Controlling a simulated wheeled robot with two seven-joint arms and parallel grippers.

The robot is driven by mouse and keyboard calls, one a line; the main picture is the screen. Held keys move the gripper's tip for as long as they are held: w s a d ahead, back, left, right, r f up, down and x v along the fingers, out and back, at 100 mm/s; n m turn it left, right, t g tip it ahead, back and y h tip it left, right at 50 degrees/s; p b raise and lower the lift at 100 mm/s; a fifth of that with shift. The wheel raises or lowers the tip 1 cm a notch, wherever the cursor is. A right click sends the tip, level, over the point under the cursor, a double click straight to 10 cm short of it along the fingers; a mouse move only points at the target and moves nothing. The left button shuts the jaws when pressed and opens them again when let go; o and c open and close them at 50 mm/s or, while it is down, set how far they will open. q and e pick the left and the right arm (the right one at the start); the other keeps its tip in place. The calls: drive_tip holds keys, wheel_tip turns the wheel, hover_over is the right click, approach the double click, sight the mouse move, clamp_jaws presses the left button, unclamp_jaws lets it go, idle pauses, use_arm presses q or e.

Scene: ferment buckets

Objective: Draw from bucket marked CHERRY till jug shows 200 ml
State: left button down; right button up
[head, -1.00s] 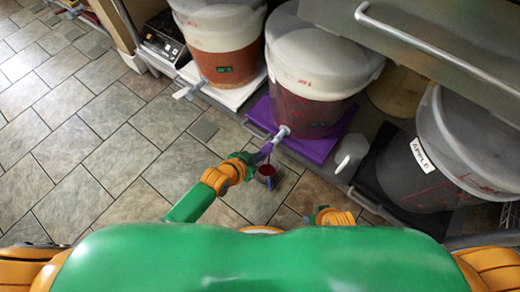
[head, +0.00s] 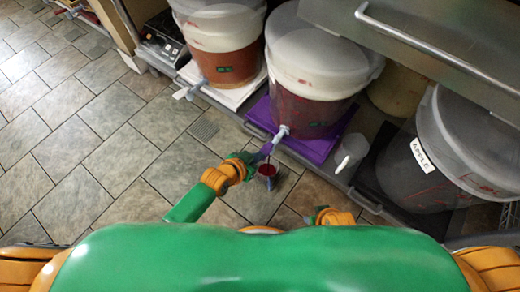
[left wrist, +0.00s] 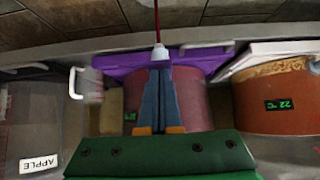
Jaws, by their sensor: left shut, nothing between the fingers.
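A bucket (head: 305,107) of dark red liquid with a white lid stands on a purple mat; no CHERRY label is readable on it. Its pale spigot (head: 282,132) points out over the floor and also shows in the left wrist view (left wrist: 159,53). A thin red stream (left wrist: 157,20) runs from the spigot. Below, a small jug (head: 267,171) holds red liquid; its marks are too small to read. My left gripper (head: 265,153) is shut and empty at the spigot. My right gripper (head: 316,214) is right of and nearer than the jug; its fingers are unclear.
An orange-brown bucket (head: 222,66) stands to the left on a white mat (head: 235,95). A bucket labelled APPLE (head: 422,155) stands at right. A white cup (head: 351,151) sits by the purple mat (head: 318,149). A metal panel (head: 430,45) overhangs the right. Tiled floor at left is clear.

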idle(0.9)
use_arm(q)
drive_tip(key=shift+r+p, duration=0.8)
drive_tip(key=shift+p, duration=0.1)
drive_tip(key=s+a+r+p, duration=0.1)
drive_tip(key=s+r+p, duration=0.1)
drive_tip(key=r+p, duration=0.3)
drive_tip(key=s+a+r+p, duration=0.2)
drive_tip(key=r+p, duration=0.3)
drive_tip(key=r, duration=0.2)
drive_tip(key=shift+p, duration=0.4)
